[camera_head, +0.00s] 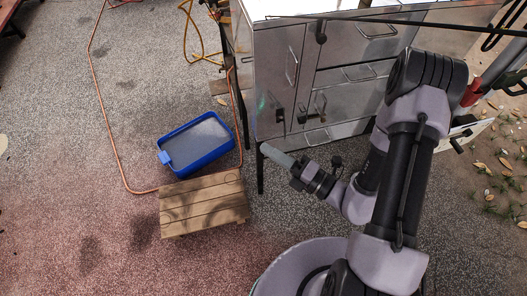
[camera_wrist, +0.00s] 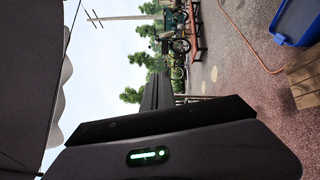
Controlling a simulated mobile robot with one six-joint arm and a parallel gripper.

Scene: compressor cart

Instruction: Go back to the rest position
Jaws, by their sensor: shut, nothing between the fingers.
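My arm is folded on the right side of the head view, in front of a metal cabinet. My gripper (camera_head: 270,152) extends to the left from the wrist, near the cabinet's lower left corner and above the ground. Its fingers are together and hold nothing. In the wrist view, a dark housing with a green light fills the lower part, and the fingertips are not clearly visible there. No object of the task is named.
The metal cabinet (camera_head: 345,75) with drawers stands close behind my gripper. A blue tub (camera_head: 207,158) and a wooden step (camera_head: 203,203) are to the left. An orange hose (camera_head: 101,95) lies on the ground. Open paving (camera_head: 60,120) is at far left.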

